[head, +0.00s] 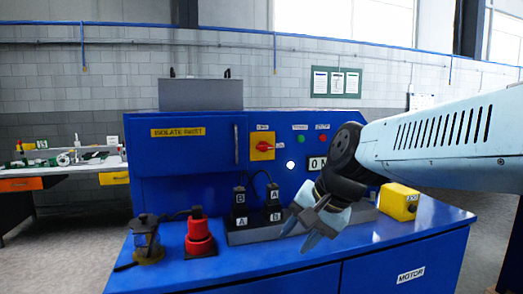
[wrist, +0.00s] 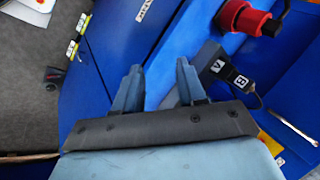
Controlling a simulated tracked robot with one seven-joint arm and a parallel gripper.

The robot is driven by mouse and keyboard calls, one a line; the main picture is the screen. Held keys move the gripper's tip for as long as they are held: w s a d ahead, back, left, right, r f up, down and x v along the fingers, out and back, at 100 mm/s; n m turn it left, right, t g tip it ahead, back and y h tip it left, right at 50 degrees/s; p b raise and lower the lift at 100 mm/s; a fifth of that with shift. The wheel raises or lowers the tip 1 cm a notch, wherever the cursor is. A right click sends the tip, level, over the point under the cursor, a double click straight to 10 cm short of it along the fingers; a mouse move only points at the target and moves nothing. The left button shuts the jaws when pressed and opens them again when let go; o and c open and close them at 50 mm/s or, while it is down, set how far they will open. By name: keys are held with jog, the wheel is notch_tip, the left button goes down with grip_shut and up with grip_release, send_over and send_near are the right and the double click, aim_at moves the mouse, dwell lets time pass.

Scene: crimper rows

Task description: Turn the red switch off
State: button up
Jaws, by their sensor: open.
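The red switch (head: 263,147) is a rotary knob on a yellow plate, on the front of the blue cabinet in the head view. The knob's handle looks roughly level, but it is small in the picture. My gripper (head: 305,232) is open and empty, below and to the right of the switch, above the blue bench top. In the wrist view my gripper (wrist: 159,72) shows both fingers apart with nothing between them. A yellow patch (wrist: 271,146) lies at the lower right there.
Black plugs (head: 240,208) marked A and B stand in a grey block beside my gripper. A red and black connector (head: 199,236) and a dark device (head: 147,240) stand further left. A yellow box (head: 398,202) stands right.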

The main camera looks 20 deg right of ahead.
jog(key=w+a+r+m+y, duration=0.2)
jog(key=w+m+y, duration=0.25)
jog(key=m, duration=0.45)
jog(key=m+t, duration=1.1)
jog(key=m, duration=2.1)
send_near(267, 149)
jog(key=shift+h, duration=0.25)
jog(key=x, duration=0.9)
jog(key=shift+w+a+r, duration=0.15)
jog(key=shift+w, duration=0.05)
grip_shut()
